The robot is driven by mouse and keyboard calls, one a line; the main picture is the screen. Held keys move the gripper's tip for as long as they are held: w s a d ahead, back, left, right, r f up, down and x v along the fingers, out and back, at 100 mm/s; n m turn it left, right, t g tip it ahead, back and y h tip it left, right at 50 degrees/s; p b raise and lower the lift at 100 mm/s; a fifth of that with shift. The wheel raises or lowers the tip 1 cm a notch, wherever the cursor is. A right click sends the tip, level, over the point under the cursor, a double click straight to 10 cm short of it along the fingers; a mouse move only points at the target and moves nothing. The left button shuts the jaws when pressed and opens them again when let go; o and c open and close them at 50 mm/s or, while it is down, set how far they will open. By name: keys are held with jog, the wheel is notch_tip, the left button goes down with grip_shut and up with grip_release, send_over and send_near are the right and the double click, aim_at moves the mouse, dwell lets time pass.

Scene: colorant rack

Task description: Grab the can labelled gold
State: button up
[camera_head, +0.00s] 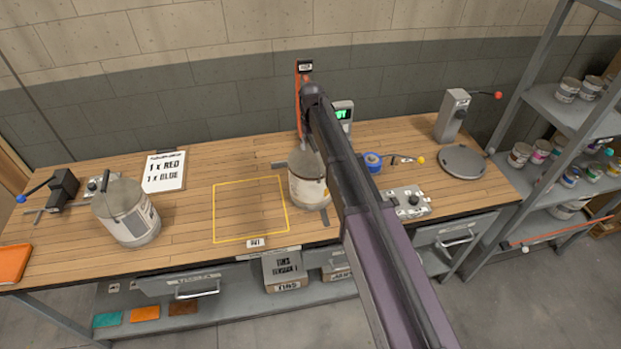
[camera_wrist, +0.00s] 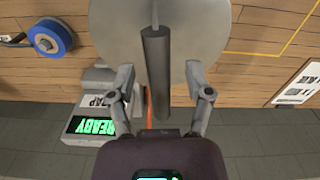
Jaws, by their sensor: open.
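No can with a readable gold label shows in either view. Several small cans (camera_head: 541,151) with coloured bands stand on the shelf rack at the right; their labels are too small to read. My gripper (camera_wrist: 158,82) is open in the wrist view, its two fingers spread apart. A grey cone-topped tin (camera_wrist: 190,35) lies in view beyond the fingers, with a dark cylinder (camera_wrist: 156,70) in front of it. Nothing is visibly held. In the head view my arm hides the gripper and part of a cone-topped tin (camera_head: 309,185) on the bench.
The wooden bench (camera_head: 200,200) bears another cone-topped tin (camera_head: 128,212), a yellow-outlined square (camera_head: 250,208), a card reading 1 x RED, 1 x BLUE (camera_head: 165,171), a blue tape roll (camera_head: 372,161) and a lever press (camera_head: 455,115). The metal rack (camera_head: 548,105) stands beyond the bench's right end.

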grip_shut()
jog(key=shift+r, duration=0.15)
jog(key=shift+r+p, duration=1.95)
jog(key=shift+p, duration=0.2)
jog(key=shift+s+d, duration=0.25)
jog(key=shift+s, duration=0.25)
jog(key=s+d+r+p, duration=0.1)
jog(key=s+d, duration=0.6)
jog(key=s, duration=0.6)
jog(key=shift+r, duration=0.15)
